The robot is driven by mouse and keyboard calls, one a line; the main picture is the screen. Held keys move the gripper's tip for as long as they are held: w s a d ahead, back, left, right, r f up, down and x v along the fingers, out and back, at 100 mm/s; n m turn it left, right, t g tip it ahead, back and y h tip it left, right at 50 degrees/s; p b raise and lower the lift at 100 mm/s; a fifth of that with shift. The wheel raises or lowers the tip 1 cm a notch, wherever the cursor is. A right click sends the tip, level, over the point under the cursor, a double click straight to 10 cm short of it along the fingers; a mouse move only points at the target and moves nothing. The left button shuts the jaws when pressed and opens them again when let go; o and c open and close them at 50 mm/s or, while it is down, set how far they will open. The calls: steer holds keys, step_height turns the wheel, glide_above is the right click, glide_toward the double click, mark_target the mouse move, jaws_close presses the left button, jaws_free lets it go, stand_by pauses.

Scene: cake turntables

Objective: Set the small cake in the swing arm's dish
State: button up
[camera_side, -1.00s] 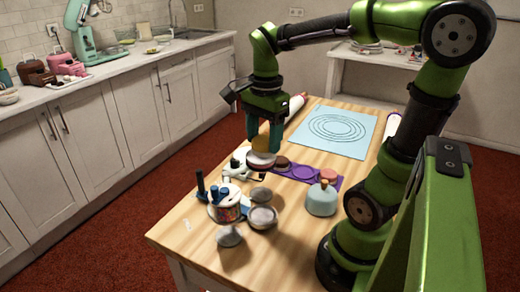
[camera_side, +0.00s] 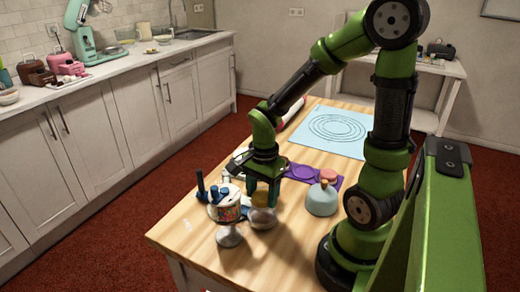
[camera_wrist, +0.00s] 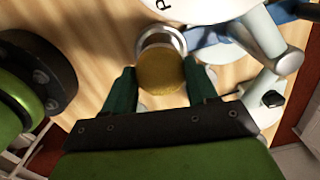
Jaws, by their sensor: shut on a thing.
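The small cake, a golden-yellow round piece (camera_wrist: 160,72), is between the fingers of my gripper (camera_wrist: 162,78) in the wrist view. My gripper (camera_side: 262,194) is shut on it in the side view, low over the table's near left part. A round silvery dish (camera_side: 263,219) is just below the cake; its rim (camera_wrist: 178,36) shows behind the cake in the wrist view. I cannot tell whether cake and dish touch. A white arm with a rounded joint (camera_wrist: 268,45) is at the right of the wrist view.
The front of the wooden table (camera_side: 270,262) is clear.

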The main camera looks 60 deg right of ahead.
mark_target(262, 205)
steer(key=shift+f, duration=2.1)
steer(key=o, duration=1)
steer(key=shift+f, duration=0.1)
steer(key=r, duration=1.2)
steer(key=shift+d, duration=0.2)
steer(key=a+r+n+t, duration=0.2)
steer(key=r+n, duration=0.1)
steer(key=n, duration=0.2)
steer(key=s+a+r+n+t+y, duration=0.1)
steer(key=a+r+n+t, duration=0.1)
steer(key=n, duration=0.3)
steer(key=a+r+n+t, duration=0.3)
steer(key=r+n, duration=0.1)
steer(key=n, duration=0.1)
steer(key=shift+s+a+r+n+y, duration=0.2)
steer(key=shift+a+n+y, duration=0.1)
steer(key=shift+n, duration=0.1)
